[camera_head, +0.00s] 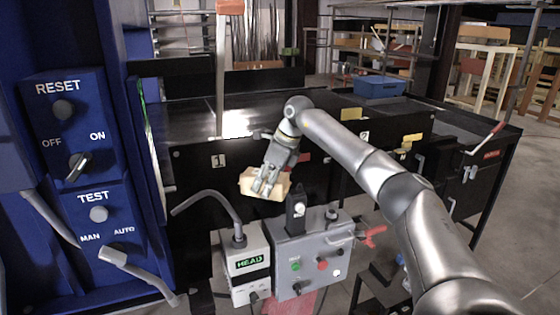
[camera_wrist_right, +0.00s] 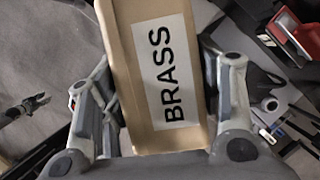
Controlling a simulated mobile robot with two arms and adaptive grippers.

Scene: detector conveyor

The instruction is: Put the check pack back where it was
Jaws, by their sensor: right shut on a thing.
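The check pack, a tan block, shows in the head view (camera_head: 250,186) near the front edge of the black conveyor table. In the right wrist view the pack (camera_wrist_right: 145,30) carries a white label reading BRASS and stands between the two fingers. My right gripper (camera_head: 268,184) is shut on it; its fingers flank the pack in the wrist view (camera_wrist_right: 160,100). The pack appears to be held in the air above the grey HEAD box. My left gripper is not in view.
A blue panel (camera_head: 65,150) with RESET and TEST switches stands at the left. The HEAD box (camera_head: 245,280) and a grey button box (camera_head: 315,250) stand below the pack. The black table (camera_head: 185,135) lies behind, with a blue bin (camera_head: 381,87) farther back.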

